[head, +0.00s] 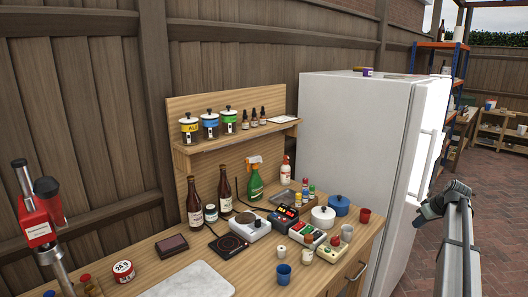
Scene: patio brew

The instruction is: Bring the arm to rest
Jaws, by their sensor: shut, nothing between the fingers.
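My arm rises at the right edge of the head view, beside the fridge's open-air side and apart from the counter. Its dark end, my gripper (424,214), points left toward the fridge door. It is small in the picture, shut, with nothing seen held in it. It appears clear of the fridge (350,130) and hangs over the brick paving (500,200).
A wall shelf (240,139) carries lidded jars. A red-headed metal stand (38,230) is at left. Shelving (436,45) stands behind the fridge.

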